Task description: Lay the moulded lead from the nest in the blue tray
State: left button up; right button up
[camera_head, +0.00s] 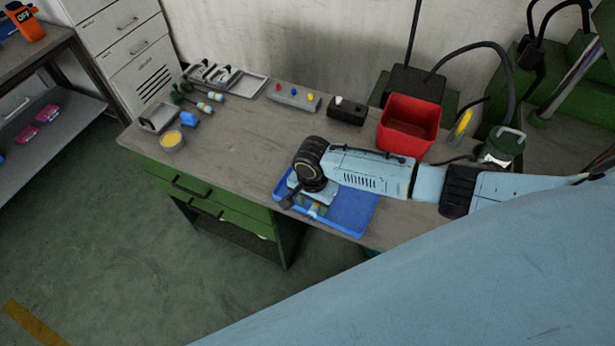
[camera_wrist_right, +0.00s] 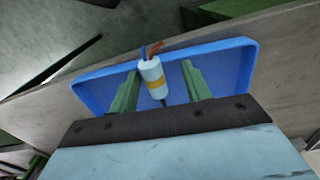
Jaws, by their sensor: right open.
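The blue tray (camera_head: 356,212) lies at the front edge of the workbench, partly hidden by my right arm. My right gripper (camera_head: 312,208) is low over its left part. In the right wrist view, its green fingers (camera_wrist_right: 161,85) stand apart over the tray (camera_wrist_right: 222,63). The moulded lead (camera_wrist_right: 151,72), a white cylinder with a yellow band and red and blue wire ends, is between the fingers with a gap on each side. It appears to lie in the tray; exact contact is hard to see. I cannot identify the nest for certain. My left gripper is out of view.
A red bin (camera_head: 408,124) stands behind my right arm. A button box (camera_head: 293,97) and a black box (camera_head: 346,111) sit at the back. Grey fixtures (camera_head: 160,117), a yellow-topped pot (camera_head: 172,140) and green-handled pieces are at the left. The bench middle is clear.

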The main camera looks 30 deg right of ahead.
notch_tip(320, 180, up, 13)
jog(key=p, duration=0.1)
jog(key=shift+w+a+t, duration=0.3)
jog(key=shift+w+a, duration=0.1)
jog(key=shift+w, duration=0.05)
